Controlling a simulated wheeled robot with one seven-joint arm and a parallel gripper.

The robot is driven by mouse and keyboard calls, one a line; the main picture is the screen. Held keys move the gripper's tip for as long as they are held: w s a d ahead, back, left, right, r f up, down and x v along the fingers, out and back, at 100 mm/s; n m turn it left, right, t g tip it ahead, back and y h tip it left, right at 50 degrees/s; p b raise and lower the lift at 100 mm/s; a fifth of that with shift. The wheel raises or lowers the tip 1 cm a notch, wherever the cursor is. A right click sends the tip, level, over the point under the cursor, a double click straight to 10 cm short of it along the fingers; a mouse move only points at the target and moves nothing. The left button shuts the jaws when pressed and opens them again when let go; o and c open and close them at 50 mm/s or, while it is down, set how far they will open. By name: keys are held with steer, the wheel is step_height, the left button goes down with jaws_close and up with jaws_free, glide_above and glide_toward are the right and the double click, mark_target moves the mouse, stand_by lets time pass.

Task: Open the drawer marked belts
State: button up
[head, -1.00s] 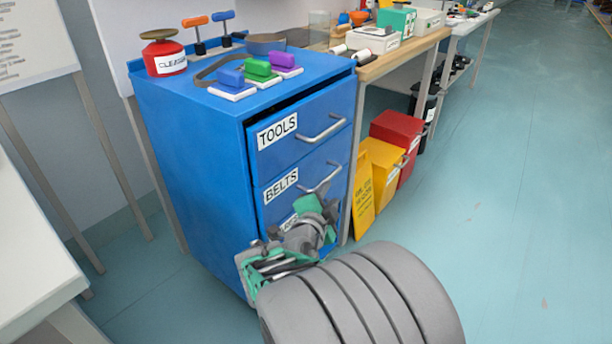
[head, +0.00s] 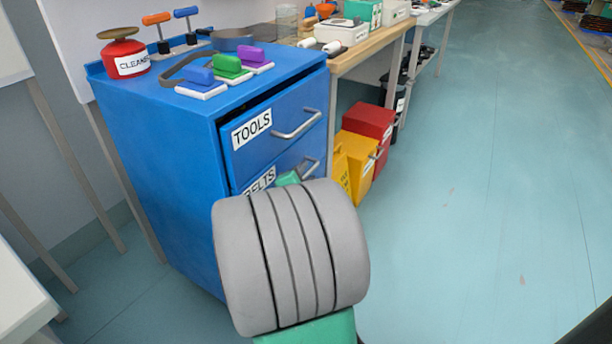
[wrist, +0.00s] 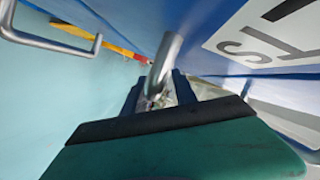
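The blue cabinet (head: 165,165) has a drawer marked TOOLS (head: 252,129) on top. Below it is the drawer marked BELTS (head: 262,179), its label partly hidden by my arm; it looks shut. The metal belts handle (head: 314,166) shows only in part in the head view. In the wrist view, the label's last letters (wrist: 262,45) show at right. My gripper (wrist: 158,92) has its dark fingers apart, with a metal handle bar (wrist: 165,60) between them. A gap shows beside the bar, and I cannot tell whether either finger touches it. My forearm hides the lower drawers in the head view.
Another handle (wrist: 60,38) sticks out at upper left in the wrist view. Yellow (head: 357,160) and red (head: 368,125) bins stand beside the cabinet under a wooden bench (head: 375,55). The floor at right is clear.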

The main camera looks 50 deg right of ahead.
jaws_close()
stand_by(1.2)
